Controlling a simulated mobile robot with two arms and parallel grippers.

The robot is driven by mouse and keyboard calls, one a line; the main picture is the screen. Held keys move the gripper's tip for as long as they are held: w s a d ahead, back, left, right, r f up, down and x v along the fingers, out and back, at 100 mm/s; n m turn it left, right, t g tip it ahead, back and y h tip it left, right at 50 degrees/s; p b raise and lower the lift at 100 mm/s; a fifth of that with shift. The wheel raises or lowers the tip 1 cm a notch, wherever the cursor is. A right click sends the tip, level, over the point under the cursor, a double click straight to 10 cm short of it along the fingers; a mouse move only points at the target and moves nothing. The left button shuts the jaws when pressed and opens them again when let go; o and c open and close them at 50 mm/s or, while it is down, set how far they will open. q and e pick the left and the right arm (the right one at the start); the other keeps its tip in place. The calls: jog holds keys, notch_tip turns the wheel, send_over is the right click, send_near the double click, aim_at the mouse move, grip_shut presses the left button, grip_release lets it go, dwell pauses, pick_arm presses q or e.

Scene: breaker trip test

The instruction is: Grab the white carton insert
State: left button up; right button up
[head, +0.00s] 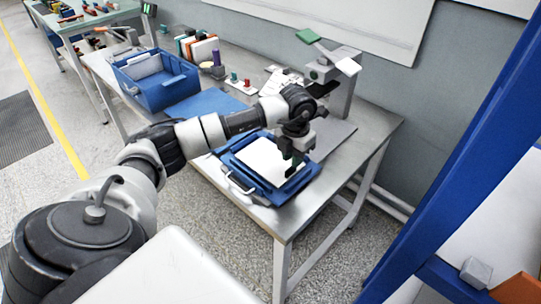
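A flat white panel (264,162), which looks like the carton insert, lies in a shallow blue tray (240,178) near the table's front edge. My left gripper (291,171) points down over the right part of the panel and hides some of it. I cannot tell whether its fingertips touch the panel, or whether they are apart or closed. A deeper blue crate (161,95) further left on the table also has a pale panel (143,68) inside. My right gripper is not in view.
A test stand (340,92) with a green and a white flap stands behind my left gripper. Small parts (236,80) and upright binders (199,48) are further back. A blue mat (213,102) lies behind my forearm. A blue upright frame (462,150) is at right.

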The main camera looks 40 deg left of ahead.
pick_arm(q)
notch_tip(320, 180, down, 5)
jog(key=shift+a+r+p, duration=0.15)
jog(key=shift+p, duration=0.25)
grip_shut()
jog(key=shift+r, duration=0.1)
